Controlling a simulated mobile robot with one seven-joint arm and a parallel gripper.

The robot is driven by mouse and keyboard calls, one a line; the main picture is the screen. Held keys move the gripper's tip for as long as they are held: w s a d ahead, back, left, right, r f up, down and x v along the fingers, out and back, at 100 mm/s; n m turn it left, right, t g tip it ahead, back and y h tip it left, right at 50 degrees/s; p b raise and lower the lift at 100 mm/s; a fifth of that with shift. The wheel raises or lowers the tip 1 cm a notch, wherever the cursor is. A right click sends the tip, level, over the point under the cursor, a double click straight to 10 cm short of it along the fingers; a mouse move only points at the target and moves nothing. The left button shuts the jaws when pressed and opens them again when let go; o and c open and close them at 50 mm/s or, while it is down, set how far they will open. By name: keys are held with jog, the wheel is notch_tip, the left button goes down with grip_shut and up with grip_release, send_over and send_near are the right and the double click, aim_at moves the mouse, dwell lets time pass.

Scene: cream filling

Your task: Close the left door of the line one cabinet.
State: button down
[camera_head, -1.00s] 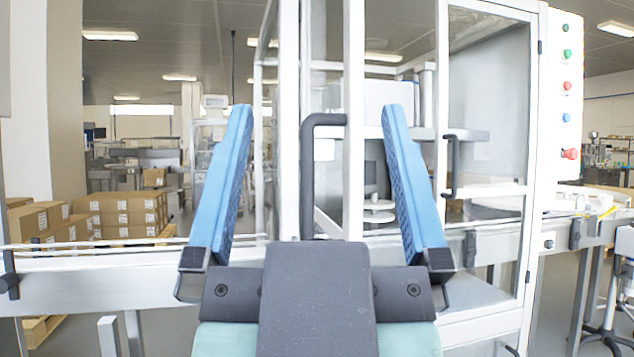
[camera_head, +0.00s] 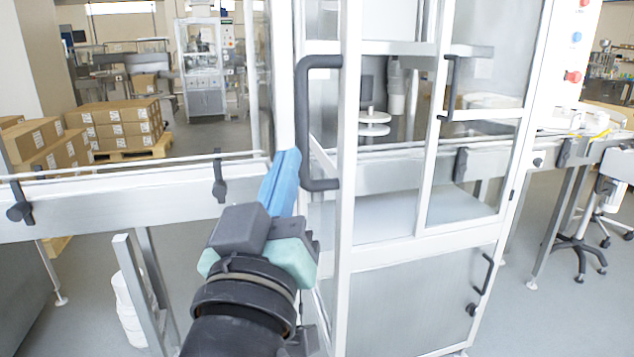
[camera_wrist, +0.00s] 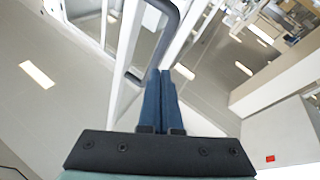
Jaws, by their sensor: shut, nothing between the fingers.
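The line one cabinet (camera_head: 420,245) has a white frame with clear panes. Its left door (camera_head: 348,200) stands open towards me, seen nearly edge-on, with a dark upright bar handle (camera_head: 303,130). My gripper (camera_head: 291,154) is shut and empty, its blue fingers together and pointing up and forward. The fingertips are just left of the handle's lower part. In the wrist view, the fingertips (camera_wrist: 160,72) are close to the dark handle (camera_wrist: 172,25); I cannot tell whether they touch. The right door's handle (camera_head: 449,88) shows further right.
A conveyor rail (camera_head: 120,202) runs left of the cabinet at mid-height. Cartons (camera_head: 115,125) are stacked on a pallet behind it. A lower panel handle (camera_head: 487,275) and a wheeled stool (camera_head: 580,240) are to the right. Grey floor is bare at front right.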

aim_at(337, 221)
jog(key=w+a+f+n+g+h+p, duration=0.2)
jog(key=a+f+n+g+h+p, duration=0.15)
jog(key=f+g+p, duration=0.35)
jog(key=s+a+f+n+h+p, duration=0.2)
jog(key=s+f+n+h+p, duration=0.15)
jog(key=s+n+p, duration=0.5)
jog(key=shift+w+d+m+p, duration=0.45)
jog(key=shift+w+d+p, duration=0.3)
jog(key=shift+w+d, duration=0.95)
jog(key=shift+w+d+m+p, duration=0.4)
jog(key=shift+w+d+p, duration=0.35)
jog(key=shift+w+d, duration=0.95)
jog(key=shift+w+d+m+p, duration=0.45)
jog(key=shift+w+d+p, duration=0.55)
jog(key=shift+w, duration=1.15)
jog(key=shift+d+b, duration=0.25)
jog(key=shift+b, duration=0.05)
